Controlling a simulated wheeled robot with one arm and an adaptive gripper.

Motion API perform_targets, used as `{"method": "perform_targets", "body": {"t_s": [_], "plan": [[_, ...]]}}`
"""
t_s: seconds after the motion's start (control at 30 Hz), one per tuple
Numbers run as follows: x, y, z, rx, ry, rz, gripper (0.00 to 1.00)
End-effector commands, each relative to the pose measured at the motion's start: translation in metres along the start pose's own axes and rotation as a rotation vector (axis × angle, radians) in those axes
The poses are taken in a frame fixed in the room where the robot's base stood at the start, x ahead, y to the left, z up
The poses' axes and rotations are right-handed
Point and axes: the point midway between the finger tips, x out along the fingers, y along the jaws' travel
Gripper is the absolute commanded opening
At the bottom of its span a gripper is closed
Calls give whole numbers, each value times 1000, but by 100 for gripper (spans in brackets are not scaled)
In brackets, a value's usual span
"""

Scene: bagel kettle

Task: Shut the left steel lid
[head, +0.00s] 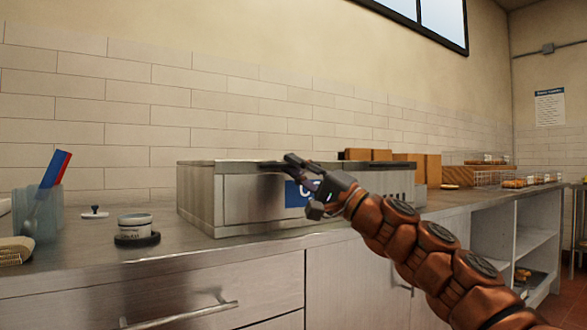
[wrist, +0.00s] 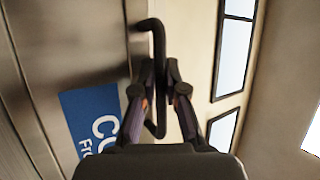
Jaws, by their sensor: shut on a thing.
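A steel box (head: 245,210) with a blue label stands on the counter. Its steel lid (head: 215,163) looks flat, or nearly so, along the top in the head view; whether a small gap is left, I cannot tell. My gripper (head: 287,163) is at the front top edge of the box. In the wrist view my gripper (wrist: 160,78) is shut on a black bar handle (wrist: 157,38), which passes between the fingers. The blue label (wrist: 92,118) is just left of the fingers there. My arm hides part of the box's right side.
Brown blocks (head: 415,165) stand behind the box on the right. Wire trays of baked goods (head: 500,175) are farther right. At left are a cup with a spatula (head: 40,205), a small tub (head: 136,225) and a small lid (head: 95,212). The air above the box is clear.

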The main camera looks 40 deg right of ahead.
Motion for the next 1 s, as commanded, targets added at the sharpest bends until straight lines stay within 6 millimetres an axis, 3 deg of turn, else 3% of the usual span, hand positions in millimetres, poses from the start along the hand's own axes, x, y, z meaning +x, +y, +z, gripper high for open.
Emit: {"method": "perform_targets", "body": {"t_s": [0.03, 0.17, 0.2, 0.4, 1.0], "plan": [[0, 8, 1, -1, -4, 10, 0], [0, 9, 2, 0, -5, 10, 0], [1, 10, 2, 1, -6, 11, 15], [1, 8, 2, 1, -6, 9, 36], [8, -6, -1, 0, -6, 8, 37]]}}
